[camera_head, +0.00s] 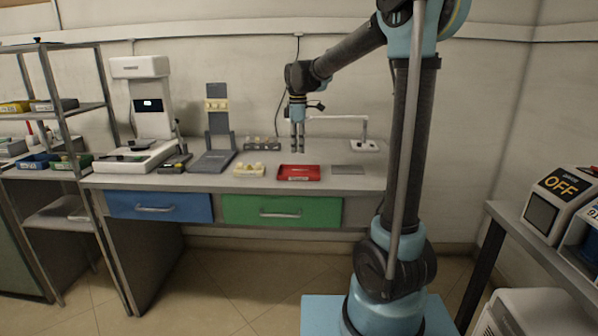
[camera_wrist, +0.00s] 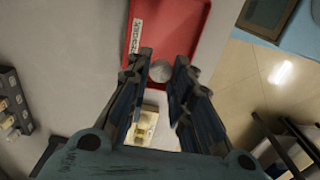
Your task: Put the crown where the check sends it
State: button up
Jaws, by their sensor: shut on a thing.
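My gripper (camera_head: 297,150) hangs above the workbench, over the back of the red tray (camera_head: 299,179). In the wrist view my gripper (camera_wrist: 158,72) has its fingertips on both sides of a small, round, pale grey piece (camera_wrist: 160,71), which I take to be the crown. It is held over the edge of the red tray (camera_wrist: 180,28). The tray carries a white label on one side and looks empty where I see it. In the head view the crown is too small to make out.
Pale dental models (camera_head: 250,170) sit left of the red tray, a flat grey plate (camera_head: 348,170) right of it. A scanner with a lit screen (camera_head: 149,105) and a grey stand (camera_head: 213,160) are further left. Blue (camera_head: 160,207) and green (camera_head: 283,211) drawers are shut.

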aim_at(298, 174)
jog(key=shift+f, duration=4.35)
jog(key=o, duration=0.8)
jog(key=shift+f, duration=0.1)
jog(key=shift+c, duration=0.2)
